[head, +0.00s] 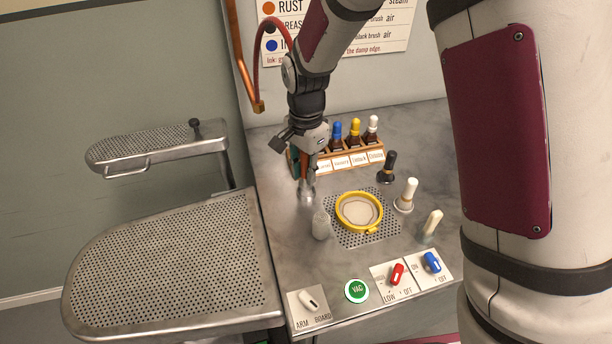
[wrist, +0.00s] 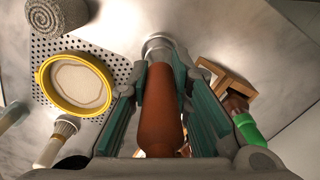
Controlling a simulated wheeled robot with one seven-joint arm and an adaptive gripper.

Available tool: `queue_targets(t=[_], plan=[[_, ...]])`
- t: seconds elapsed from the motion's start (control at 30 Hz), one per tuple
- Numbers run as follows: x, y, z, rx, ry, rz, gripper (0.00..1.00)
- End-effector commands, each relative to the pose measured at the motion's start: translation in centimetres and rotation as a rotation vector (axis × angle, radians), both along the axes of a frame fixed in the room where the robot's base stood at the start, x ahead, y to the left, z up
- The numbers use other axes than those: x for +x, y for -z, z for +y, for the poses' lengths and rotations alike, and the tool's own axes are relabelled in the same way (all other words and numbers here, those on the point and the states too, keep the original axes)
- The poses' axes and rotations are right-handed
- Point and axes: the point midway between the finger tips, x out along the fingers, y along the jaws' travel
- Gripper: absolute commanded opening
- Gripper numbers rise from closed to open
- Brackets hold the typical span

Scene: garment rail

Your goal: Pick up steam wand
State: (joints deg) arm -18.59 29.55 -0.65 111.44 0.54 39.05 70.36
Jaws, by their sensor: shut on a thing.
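The steam wand (wrist: 160,112) has a reddish-brown handle and a pale metal end. In the wrist view its handle lies lengthwise between the jaws of my gripper (wrist: 158,85), and the metal end (wrist: 157,44) points away from me. In the head view my gripper (head: 306,172) reaches down at the left of the bottle rack, shut on the wand. The wand's metal end (head: 307,196) shows just below the fingers, close to the worktop. Whether it touches the worktop I cannot tell. The fingers partly hide the handle.
A rack (head: 352,160) of dropper bottles stands close behind and right of my gripper. A yellow ring (head: 340,211) lies on a perforated plate, with a grey roll (head: 321,224) beside it. Several brushes (head: 407,196) stand at the right. Perforated boards (head: 180,265) are at the left.

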Motion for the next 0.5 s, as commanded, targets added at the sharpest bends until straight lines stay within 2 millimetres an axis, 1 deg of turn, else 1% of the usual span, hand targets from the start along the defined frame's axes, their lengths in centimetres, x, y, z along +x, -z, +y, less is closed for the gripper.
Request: queue_targets(t=[0.03,0.07,0.5], plan=[[0.1,-0.9,0.0,0.001,0.0,-0.005,0.0],[0.0,-1.3,-0.2,0.001,0.001,-0.003,0.0],[-7.2,-2.0,-8.5,0.001,0.004,-0.001,0.0]])
